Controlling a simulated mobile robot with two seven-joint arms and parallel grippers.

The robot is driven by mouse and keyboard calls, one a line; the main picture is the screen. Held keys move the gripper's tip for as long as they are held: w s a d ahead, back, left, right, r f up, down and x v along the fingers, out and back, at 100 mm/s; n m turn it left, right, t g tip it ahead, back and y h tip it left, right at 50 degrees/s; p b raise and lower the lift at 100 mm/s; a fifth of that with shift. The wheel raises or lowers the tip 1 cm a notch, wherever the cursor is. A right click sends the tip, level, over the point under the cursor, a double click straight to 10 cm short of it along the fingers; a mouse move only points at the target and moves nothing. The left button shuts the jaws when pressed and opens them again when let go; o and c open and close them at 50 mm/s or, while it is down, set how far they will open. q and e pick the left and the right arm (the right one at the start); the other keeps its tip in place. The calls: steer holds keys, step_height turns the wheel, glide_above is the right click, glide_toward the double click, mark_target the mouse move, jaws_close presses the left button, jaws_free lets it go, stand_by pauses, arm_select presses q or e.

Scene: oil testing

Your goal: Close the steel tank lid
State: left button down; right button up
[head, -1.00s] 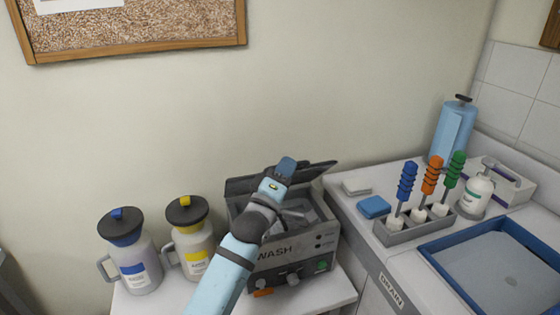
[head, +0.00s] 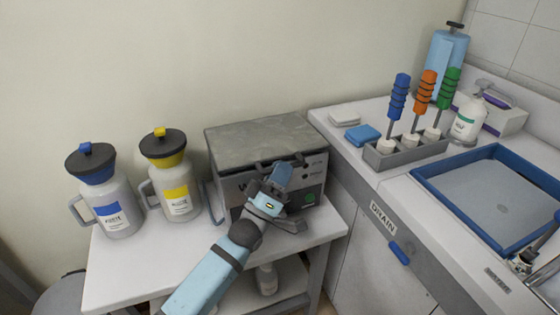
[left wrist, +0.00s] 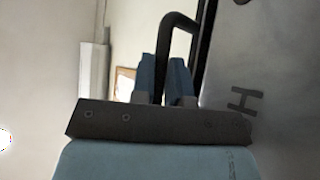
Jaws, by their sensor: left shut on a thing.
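The steel tank (head: 232,188) stands on a white cart left of the sink counter. Its grey lid (head: 262,140) lies flat over the top, with no visible gap in the head view. My left gripper (head: 284,172) is at the tank's upper front edge. In the left wrist view, its blue fingers (left wrist: 162,78) are shut on a black bent handle (left wrist: 178,25). The tank's front panel (left wrist: 265,60) with a letter H is beside them. My arm hides part of the tank front. My right gripper is not in view.
Two jugs, one with a blue label (head: 112,214) and one with a yellow label (head: 177,190), stand left of the tank. At right, the counter holds a rack (head: 405,152) of coloured brushes, a blue sponge (head: 362,134) and a blue-rimmed tray (head: 455,205).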

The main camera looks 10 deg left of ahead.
arm_select(q)
steer(key=shift+f, duration=0.7)
steer(key=shift+f, duration=0.1)
steer(key=c, duration=1.6)
jaws_free()
steer(key=shift+o, duration=1)
steer(key=shift+w+a+f, duration=0.1)
steer(key=shift+w, duration=0.1)
steer(key=shift+s, duration=0.1)
steer(key=v, duration=1.3)
steer(key=shift+s+f, duration=0.15)
steer(key=shift+s, duration=0.15)
